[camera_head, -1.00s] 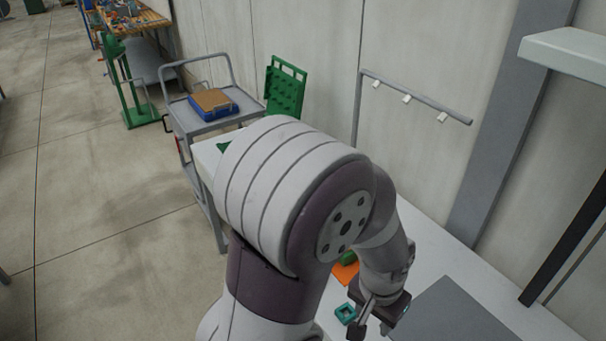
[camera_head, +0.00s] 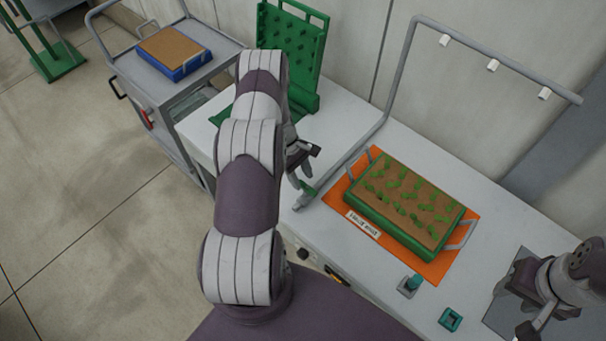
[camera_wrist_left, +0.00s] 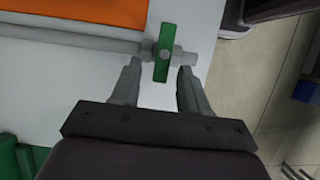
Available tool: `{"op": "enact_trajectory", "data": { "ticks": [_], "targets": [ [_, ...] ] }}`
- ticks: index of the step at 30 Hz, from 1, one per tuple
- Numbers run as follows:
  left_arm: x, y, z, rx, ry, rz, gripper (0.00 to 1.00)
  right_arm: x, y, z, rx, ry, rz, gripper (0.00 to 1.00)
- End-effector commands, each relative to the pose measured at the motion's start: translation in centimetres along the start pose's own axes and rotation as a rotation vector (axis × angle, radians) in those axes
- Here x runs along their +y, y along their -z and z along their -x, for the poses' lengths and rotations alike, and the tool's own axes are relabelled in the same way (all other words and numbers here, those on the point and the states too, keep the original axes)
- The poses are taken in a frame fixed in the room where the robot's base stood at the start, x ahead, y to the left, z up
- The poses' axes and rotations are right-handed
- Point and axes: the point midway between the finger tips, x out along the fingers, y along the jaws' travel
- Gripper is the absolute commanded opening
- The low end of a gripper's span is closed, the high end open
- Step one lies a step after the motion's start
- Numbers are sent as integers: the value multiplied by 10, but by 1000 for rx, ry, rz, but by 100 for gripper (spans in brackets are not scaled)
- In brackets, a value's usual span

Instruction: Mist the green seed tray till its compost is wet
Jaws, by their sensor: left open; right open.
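The green seed tray (camera_head: 378,214) holds light brown compost with several green seedlings and sits on an orange mat (camera_head: 336,194) on the white bench. A grey pipe (camera_head: 397,80) rises beside it and carries several white nozzles (camera_head: 492,65) overhead. No spray shows. At the pipe's low end is a green valve lever (camera_wrist_left: 164,50), set crosswise to the pipe in the left wrist view. My left gripper (camera_head: 299,178) is open at the valve; the lever lies between and just beyond its fingertips, not gripped. My right gripper (camera_head: 515,312) is open and empty at the lower right.
A green pegged rack (camera_head: 290,45) stands at the back of the bench. A cart (camera_head: 130,70) holds a blue tray (camera_head: 188,68) with brown fill. A teal knob (camera_head: 412,283) and a teal square ring (camera_head: 450,319) are near the bench front, beside a grey mat (camera_head: 494,318).

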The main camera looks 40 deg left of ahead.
Motion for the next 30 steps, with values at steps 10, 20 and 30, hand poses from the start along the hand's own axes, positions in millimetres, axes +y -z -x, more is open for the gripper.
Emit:
{"op": "enact_trajectory", "data": {
  "ticks": [10,20,30],
  "targets": [
    [0,0,-18,1,0,-1,45,0,0,6,0,0,0,45],
    [0,0,-17,1,-1,-2,0,0,0,6,0,0,0,45],
    [0,0,-17,-2,-23,54,0,0,0,0,0,0,0,45]
  ]
}}
